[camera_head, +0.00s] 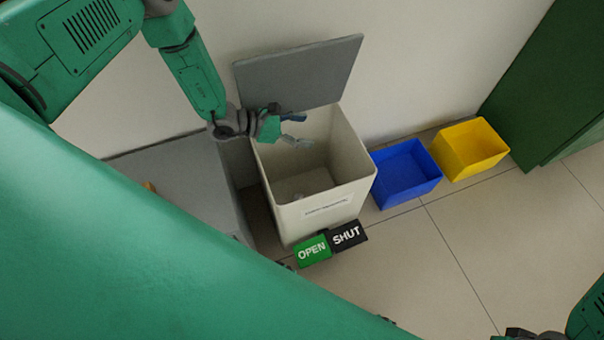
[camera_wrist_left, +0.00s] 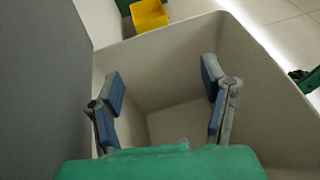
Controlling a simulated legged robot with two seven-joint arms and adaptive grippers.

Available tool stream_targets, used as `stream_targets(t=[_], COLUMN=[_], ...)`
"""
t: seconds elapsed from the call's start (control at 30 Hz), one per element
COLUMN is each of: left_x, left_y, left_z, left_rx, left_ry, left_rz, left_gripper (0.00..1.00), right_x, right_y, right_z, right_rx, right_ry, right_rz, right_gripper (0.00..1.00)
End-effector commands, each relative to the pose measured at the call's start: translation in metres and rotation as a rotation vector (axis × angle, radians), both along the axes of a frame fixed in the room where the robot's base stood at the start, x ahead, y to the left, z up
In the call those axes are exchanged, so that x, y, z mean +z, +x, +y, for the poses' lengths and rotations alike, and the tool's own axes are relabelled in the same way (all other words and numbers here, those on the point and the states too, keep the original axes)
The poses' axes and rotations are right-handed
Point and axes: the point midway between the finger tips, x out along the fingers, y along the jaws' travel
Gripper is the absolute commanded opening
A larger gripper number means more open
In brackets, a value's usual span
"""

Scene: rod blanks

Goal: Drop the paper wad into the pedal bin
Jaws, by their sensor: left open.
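The pedal bin (camera_head: 325,208) is a cream box with a label on its front, and its grey lid (camera_head: 300,75) stands raised at the back. My left gripper (camera_head: 302,131) is over the bin's mouth, with its fingers spread apart and nothing between them. In the left wrist view the open left gripper (camera_wrist_left: 162,78) points down into the bin (camera_wrist_left: 185,65). A small pale shape shows on the bin's floor in the head view; I cannot tell whether it is the paper wad. My right gripper (camera_head: 522,333) is partly cut off at the lower right corner.
A green OPEN pedal (camera_head: 312,250) and a black SHUT pedal (camera_head: 347,236) sit before the bin. A blue box (camera_head: 408,178) and a yellow box (camera_head: 470,150) stand to its right, near a green cabinet (camera_head: 550,90). A grey surface (camera_head: 185,170) is left. The front-right floor is clear.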

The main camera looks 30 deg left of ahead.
Motion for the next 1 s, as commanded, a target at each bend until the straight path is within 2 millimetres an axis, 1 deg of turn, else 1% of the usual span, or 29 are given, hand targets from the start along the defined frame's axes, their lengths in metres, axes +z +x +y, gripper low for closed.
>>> stream_targets(t=[0.13,0.23,0.5,0.7,0.83,1.0], left_x=[0.002,0.005,0.026,0.038,0.043,0.044], left_y=[-0.002,-0.008,-0.04,-0.059,-0.066,-0.069], left_z=[0.002,0.012,0.054,0.079,0.086,0.088], left_rx=[0.001,0.003,0.007,0.004,0.002,-0.001], left_ry=[0.0,-0.001,-0.003,-0.003,-0.003,-0.002], left_rz=[0.0,0.002,0.001,0.0,0.001,0.001], left_gripper=[0.66,0.66,0.66,0.66,0.66,0.66], right_x=[0.0,0.001,0.001,0.0,0.0,0.0], right_y=[-0.002,-0.002,-0.002,-0.001,-0.001,-0.001], right_z=[-0.001,0.0,0.0,0.0,-0.001,-0.001], right_rx=[0.0,0.0,0.0,0.0,0.0,0.0], right_ry=[0.001,0.0,0.0,0.0,0.002,0.001], right_rz=[-0.002,-0.003,-0.003,-0.003,-0.002,-0.002], right_gripper=[0.4,0.4,0.4,0.4,0.4,0.4])
